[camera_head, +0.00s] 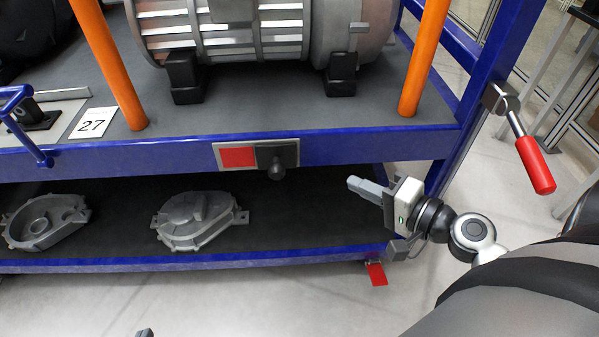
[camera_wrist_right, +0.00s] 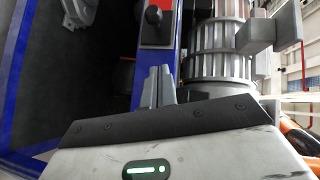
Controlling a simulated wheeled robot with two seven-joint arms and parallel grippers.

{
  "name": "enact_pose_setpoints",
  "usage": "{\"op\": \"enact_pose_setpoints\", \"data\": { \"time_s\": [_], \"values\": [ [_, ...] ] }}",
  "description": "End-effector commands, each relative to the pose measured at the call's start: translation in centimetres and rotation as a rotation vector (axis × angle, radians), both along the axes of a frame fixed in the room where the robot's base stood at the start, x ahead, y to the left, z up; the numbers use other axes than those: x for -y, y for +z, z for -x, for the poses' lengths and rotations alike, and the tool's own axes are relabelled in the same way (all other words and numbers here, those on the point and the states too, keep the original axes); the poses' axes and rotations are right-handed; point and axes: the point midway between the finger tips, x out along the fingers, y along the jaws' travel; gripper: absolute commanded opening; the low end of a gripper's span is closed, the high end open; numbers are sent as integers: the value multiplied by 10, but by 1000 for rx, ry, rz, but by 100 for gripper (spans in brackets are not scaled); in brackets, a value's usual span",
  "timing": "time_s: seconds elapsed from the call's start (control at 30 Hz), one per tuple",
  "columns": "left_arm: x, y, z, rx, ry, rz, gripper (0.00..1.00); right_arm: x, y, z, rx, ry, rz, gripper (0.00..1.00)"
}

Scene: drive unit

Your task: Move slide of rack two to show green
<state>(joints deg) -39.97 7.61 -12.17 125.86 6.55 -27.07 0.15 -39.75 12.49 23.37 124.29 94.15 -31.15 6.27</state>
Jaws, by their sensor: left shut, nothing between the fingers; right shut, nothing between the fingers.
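The indicator plate (camera_head: 217,157) is on the blue front beam of the rack. Its black slide (camera_head: 291,153) with a round knob sits at the right end, and a red field (camera_head: 237,156) shows on the left. No green shows on the plate. In the right wrist view the slide's knob (camera_wrist_right: 153,14) is at the top, ahead of the fingers. My right gripper (camera_head: 354,184) is shut and empty, right of and slightly below the knob, apart from it. The tip of my left gripper (camera_head: 145,333) barely shows at the bottom edge; it is shut and empty.
Grey cast housings (camera_head: 196,219) lie on the lower shelf. A large motor (camera_head: 225,32) stands on the upper deck between orange posts (camera_head: 425,58). A red-handled lever (camera_head: 535,165) hangs at the right post. A card marked 27 (camera_head: 92,124) lies at left. Space before the beam is free.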

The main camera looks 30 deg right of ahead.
Motion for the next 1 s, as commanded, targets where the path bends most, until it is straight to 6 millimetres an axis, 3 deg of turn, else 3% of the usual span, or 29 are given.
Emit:
{"op": "enact_pose_setpoints", "data": {
  "time_s": [0.27,0.7,1.0],
  "values": [
    [0,6,0,-1,-1,-5,0,-4,-1,-14,2,0,-1,0],
    [-4,12,1,-16,-4,-44,0,-32,-16,-98,2,-1,-1,0],
    [-6,14,-1,-17,-10,-61,0,-63,-28,-109,-1,-1,0,0]
  ]
}}
